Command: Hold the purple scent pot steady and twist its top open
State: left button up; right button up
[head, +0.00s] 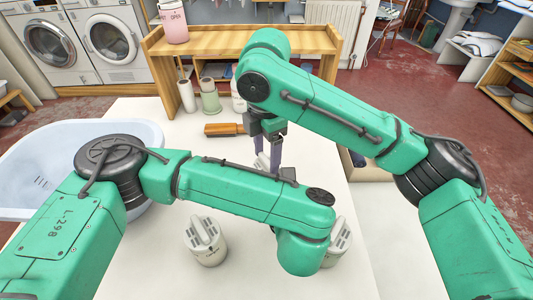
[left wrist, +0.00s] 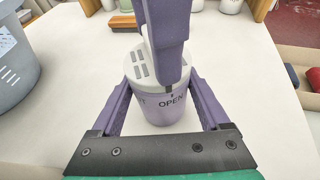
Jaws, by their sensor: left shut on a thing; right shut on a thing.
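The purple scent pot (left wrist: 165,110) stands upright on the white table in the left wrist view, with "OPEN" lettered on its side. Its white lid (left wrist: 126,70) has slots and a raised grip. My left gripper (left wrist: 159,98) is shut on the pot's body, one purple finger at each side. My right gripper (head: 268,150) comes down from above, shut on the lid's grip; its purple fingers also show in the left wrist view (left wrist: 166,35). In the head view my left arm hides the pot's body and my left gripper.
Two pale slotted-lid pots (head: 207,243) (head: 342,236) stand near the table's front. A blue-white tub (head: 40,160) is at left. A wooden-handled brush (head: 222,129) lies behind the grippers. A wooden shelf (head: 210,42) at the back carries a pink pot (head: 173,24).

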aim_at(266, 159)
jog(key=shift+n, duration=0.6)
jog(key=o, duration=1.4)
jog(key=shift+r, duration=0.1)
notch_tip(266, 159, up, 12)
